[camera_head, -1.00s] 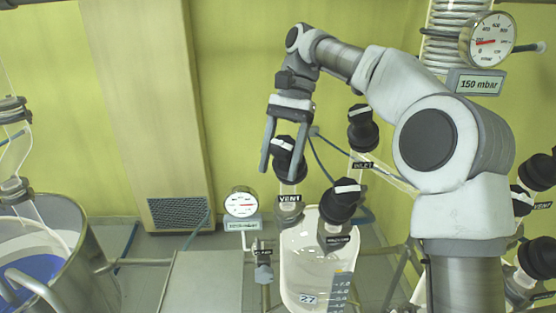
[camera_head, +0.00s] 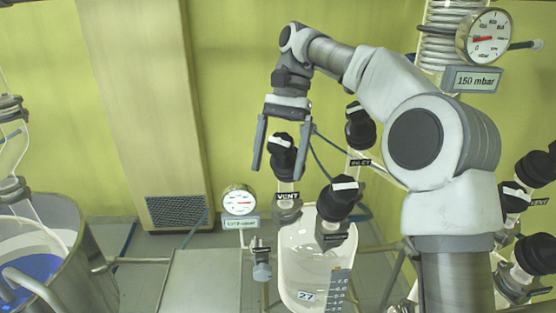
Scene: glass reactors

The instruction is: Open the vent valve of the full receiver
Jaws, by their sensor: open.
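The vent valve has a black knob (camera_head: 282,157) with a white stripe on top and stands above a black VENT label (camera_head: 288,196). My gripper (camera_head: 277,170) points down with its fingers spread on either side of this knob. I cannot tell whether either finger touches it. The receiver (camera_head: 300,262) is a clear glass vessel below, with a number 27 tag and a graduated scale. Its liquid level is hard to make out.
Another black knob (camera_head: 339,198) stands close to the right of the vent knob. The inlet knob (camera_head: 360,128) is behind it. A dial gauge (camera_head: 239,201) is at the left of the receiver. A 150 mbar display (camera_head: 478,80) is at upper right. A steel vessel (camera_head: 80,262) stands at far left.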

